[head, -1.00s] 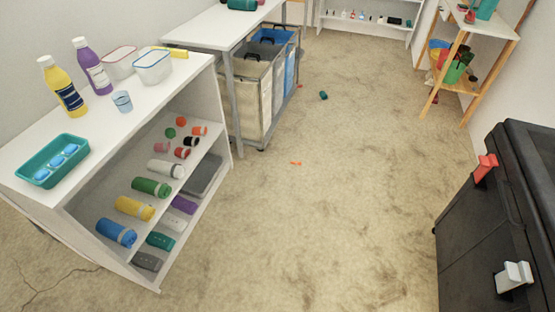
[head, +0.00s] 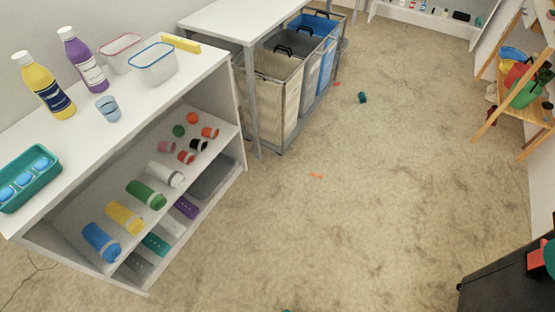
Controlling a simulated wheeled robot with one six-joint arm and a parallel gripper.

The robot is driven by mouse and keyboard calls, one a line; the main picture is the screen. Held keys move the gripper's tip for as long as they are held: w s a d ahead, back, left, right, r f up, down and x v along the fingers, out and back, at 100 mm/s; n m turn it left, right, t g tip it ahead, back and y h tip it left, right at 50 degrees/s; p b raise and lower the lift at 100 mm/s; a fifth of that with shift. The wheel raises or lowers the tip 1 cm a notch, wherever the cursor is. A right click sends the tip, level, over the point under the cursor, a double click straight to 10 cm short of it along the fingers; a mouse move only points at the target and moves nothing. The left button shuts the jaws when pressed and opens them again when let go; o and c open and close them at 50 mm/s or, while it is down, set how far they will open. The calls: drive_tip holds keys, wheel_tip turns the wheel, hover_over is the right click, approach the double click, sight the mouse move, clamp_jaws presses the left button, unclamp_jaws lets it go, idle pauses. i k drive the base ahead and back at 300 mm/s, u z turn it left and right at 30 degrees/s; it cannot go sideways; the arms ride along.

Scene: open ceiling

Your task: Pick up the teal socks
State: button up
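A small dark teal bundle (head: 362,98), which looks like the teal socks, lies alone on the beige floor in the upper middle of the head view. It is right of the wheeled laundry sorter and is too small to make out folds. My gripper cannot be seen in the head view, so its distance from the bundle and what it holds do not show.
A white shelf unit (head: 243,140) with bottles, tubs and rolled items stands left. A laundry sorter (head: 277,95) stands behind it. A black container (head: 508,283) is lower right; a wooden shelf (head: 507,85) is upper right. The middle floor is clear apart from orange scraps (head: 316,176).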

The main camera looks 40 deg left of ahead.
sight(362, 98)
drive_tip(key=u, duration=0.55)
drive_tip(key=i, duration=1.25)
drive_tip(key=u, duration=0.65)
